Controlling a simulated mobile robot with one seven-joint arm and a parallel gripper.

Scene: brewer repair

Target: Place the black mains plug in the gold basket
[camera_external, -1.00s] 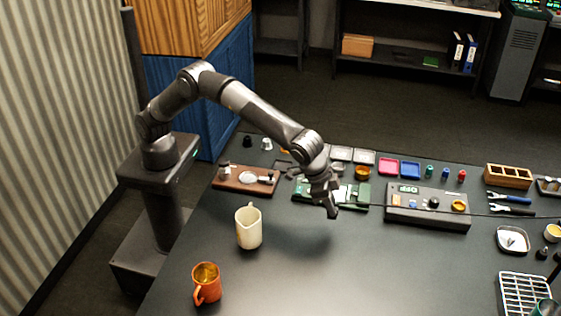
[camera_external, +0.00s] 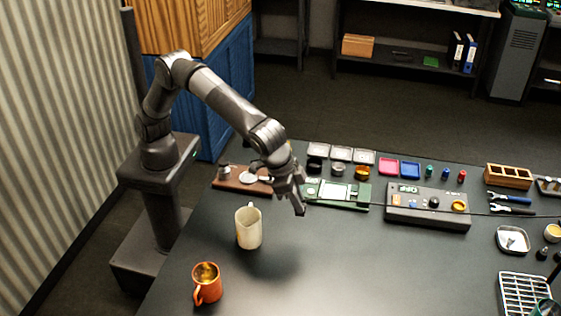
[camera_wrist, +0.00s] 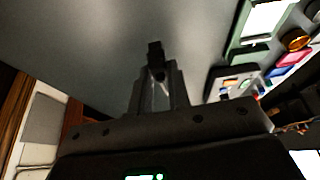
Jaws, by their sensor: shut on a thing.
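My gripper (camera_external: 298,206) is above the dark table, right of the cream pitcher. In the wrist view my gripper (camera_wrist: 156,80) is shut on a small black piece, which looks like the mains plug (camera_wrist: 155,52), at the fingertips. In the external view I cannot clearly separate the plug from the dark fingers. The gold basket (camera_external: 362,174) is a small round cup behind the green board, well away from my gripper. It also seems to show in the wrist view (camera_wrist: 297,41), at the upper right.
The cream pitcher (camera_external: 249,229) and the orange mug (camera_external: 207,285) stand on the near left. The green board (camera_external: 345,198), a grey control unit (camera_external: 428,208), a black basket (camera_external: 315,164) and a silver basket (camera_external: 338,169) lie around the gold one. The table's front middle is clear.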

